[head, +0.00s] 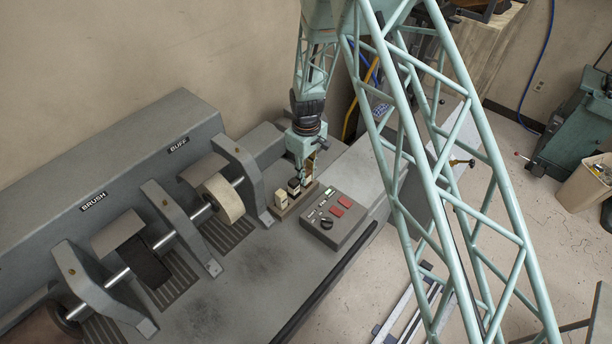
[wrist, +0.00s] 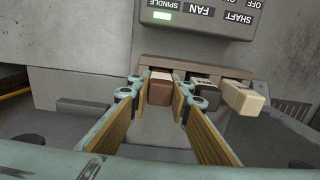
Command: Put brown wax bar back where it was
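The brown wax bar (wrist: 160,90) is at the left end of a small holder (wrist: 225,72) in the wrist view. It lies between the tips of my gripper (wrist: 159,92). The fingers are apart, one on each side of the bar, with a narrow gap seeming to show at its left side. In the head view my gripper (head: 303,174) is over the far end of the holder (head: 298,203) and mostly hides the brown bar. A black bar (wrist: 209,97) and a cream bar (wrist: 243,98) sit beside it in the holder.
A control box (head: 338,217) with red buttons stands next to the holder. A pale buffing wheel (head: 222,198) on a shaft and grey brackets (head: 180,228) are to the left. The bench top (head: 245,275) in front is clear.

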